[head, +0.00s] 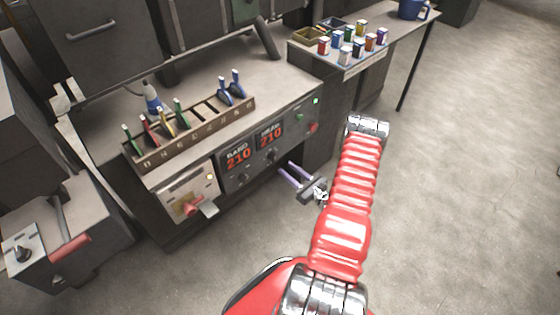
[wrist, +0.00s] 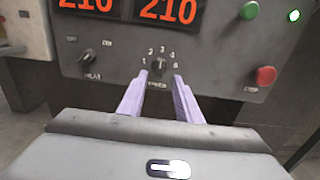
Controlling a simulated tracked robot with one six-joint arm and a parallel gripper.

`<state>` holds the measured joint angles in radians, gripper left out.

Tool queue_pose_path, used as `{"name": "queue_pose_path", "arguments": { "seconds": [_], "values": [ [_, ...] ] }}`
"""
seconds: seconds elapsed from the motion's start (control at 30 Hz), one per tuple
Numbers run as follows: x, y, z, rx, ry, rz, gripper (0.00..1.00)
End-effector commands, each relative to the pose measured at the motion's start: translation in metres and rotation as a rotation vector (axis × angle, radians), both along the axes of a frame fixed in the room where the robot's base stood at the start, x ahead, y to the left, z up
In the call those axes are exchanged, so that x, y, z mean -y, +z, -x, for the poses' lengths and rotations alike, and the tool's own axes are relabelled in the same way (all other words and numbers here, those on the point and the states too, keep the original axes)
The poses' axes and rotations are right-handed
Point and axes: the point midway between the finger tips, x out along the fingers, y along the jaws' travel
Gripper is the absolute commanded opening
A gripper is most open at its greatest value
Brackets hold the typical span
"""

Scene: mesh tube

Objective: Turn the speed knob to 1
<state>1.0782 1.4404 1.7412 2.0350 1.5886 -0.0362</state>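The speed knob (wrist: 160,65) is a small dark knob on the grey control panel, above the word SPEED, with numbers arced around it. Its light mark looks upright, towards the 3. The 1 (wrist: 144,62) is at the left of the dial. In the head view the knob (head: 271,155) is small, below the right display. My gripper (wrist: 161,75) has two purple fingers, open, with tips left and right of the knob and a gap between. In the head view my gripper (head: 286,167) reaches the panel front from the right. I cannot tell whether the fingers touch the panel.
The heat knob (wrist: 87,57) is left of the speed knob. A red stop button (wrist: 265,76) and green button (wrist: 249,10) are to the right. Two displays (head: 254,146) read 210. A lever (head: 204,207) sticks out at the panel's left. Open floor lies right.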

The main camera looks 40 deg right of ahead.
Motion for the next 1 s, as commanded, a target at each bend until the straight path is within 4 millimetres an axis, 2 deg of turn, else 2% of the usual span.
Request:
{"name": "queue_pose_path", "arguments": {
  "seconds": [0.2,0.4,0.57,0.83,1.0],
  "values": [
    [-0.002,0.0,-0.035,0.001,0.003,0.001,0.31],
    [-0.002,0.0,-0.059,0.001,0.002,0.001,0.31],
    [-0.002,0.0,-0.066,0.0,0.0,-0.001,0.31],
    [-0.002,0.0,-0.067,0.0,0.0,-0.001,0.31],
    [-0.002,0.0,-0.066,0.0,0.0,-0.001,0.19]
  ]
}}
